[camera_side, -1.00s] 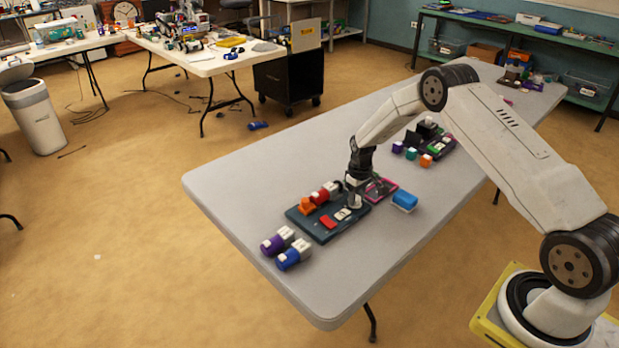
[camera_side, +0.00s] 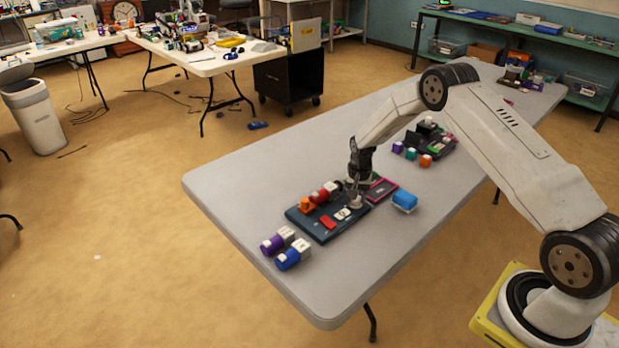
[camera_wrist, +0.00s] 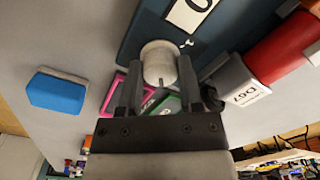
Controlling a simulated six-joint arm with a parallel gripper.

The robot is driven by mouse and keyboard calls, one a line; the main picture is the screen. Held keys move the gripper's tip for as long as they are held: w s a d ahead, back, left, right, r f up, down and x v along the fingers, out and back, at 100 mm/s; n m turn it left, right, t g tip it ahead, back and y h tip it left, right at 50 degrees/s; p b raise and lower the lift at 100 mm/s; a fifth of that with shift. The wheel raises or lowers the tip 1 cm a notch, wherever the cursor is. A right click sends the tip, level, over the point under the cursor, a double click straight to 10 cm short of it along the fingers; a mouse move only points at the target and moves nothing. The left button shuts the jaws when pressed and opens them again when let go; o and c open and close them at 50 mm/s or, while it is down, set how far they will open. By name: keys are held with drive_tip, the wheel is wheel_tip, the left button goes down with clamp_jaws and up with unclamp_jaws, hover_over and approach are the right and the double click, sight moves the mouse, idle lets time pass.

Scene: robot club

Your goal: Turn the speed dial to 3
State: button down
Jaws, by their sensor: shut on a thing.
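The speed dial (camera_wrist: 159,62) is a pale round knob on the dark blue board. My gripper (camera_wrist: 160,85) has one finger on each side of the dial and is shut on it. In the side view my gripper (camera_side: 357,196) points down at the right end of the board (camera_side: 318,233), and the dial (camera_side: 355,202) shows just below its fingers. The wrist view shows small marks beside the dial, but I cannot read its setting.
A blue block (camera_side: 404,200) and a pink-framed plate (camera_side: 382,190) lie to the right. The table's left part (camera_side: 240,175) is clear.

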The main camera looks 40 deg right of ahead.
drive_tip(key=shift+w+m, duration=0.1)
drive_tip(key=shift+m, duration=0.5)
drive_tip(key=shift+c, duration=1.3)
unclamp_jaws()
drive_tip(key=shift+r, duration=0.15)
drive_tip(key=shift+r, duration=3.75)
